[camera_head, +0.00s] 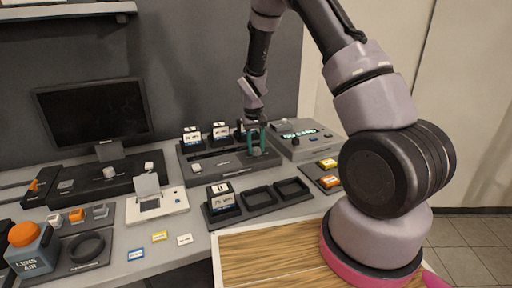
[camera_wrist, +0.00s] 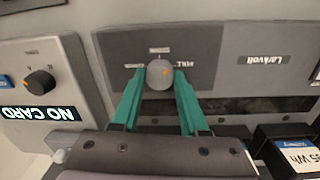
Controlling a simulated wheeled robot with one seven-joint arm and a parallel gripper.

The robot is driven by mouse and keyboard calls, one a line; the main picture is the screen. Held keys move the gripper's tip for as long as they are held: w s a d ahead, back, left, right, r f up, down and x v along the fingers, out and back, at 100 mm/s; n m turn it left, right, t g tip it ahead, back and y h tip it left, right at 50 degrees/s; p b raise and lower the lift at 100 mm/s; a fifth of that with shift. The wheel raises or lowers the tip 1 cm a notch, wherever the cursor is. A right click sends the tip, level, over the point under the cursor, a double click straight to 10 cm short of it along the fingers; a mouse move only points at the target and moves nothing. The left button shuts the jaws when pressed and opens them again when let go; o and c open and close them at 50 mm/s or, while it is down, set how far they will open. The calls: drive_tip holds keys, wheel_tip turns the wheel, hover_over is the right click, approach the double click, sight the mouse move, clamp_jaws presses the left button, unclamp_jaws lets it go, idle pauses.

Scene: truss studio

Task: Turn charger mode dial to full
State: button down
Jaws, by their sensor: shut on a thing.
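The charger (camera_head: 222,160) is a dark grey box on the bench, with a darker mode panel around its dial. In the head view my gripper (camera_head: 256,143) reaches down onto the charger's right end.
Batteries (camera_head: 220,131) stand at the charger's back. A grey device (camera_head: 305,139) with a black knob and a NO CARD display is close on the right. A battery tray (camera_head: 258,201) lies in front, and a monitor (camera_head: 95,112) stands left.

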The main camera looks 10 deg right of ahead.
sight(255, 148)
drive_tip(key=m, duration=0.5)
drive_tip(key=shift+w+m, duration=0.1)
drive_tip(key=shift+m, duration=0.3)
idle(0.4)
drive_tip(key=shift+c, duration=2.2)
unclamp_jaws()
wheel_tip(255, 148, up, 11)
drive_tip(key=shift+a, duration=0.25)
drive_tip(key=shift+w+f, duration=0.1)
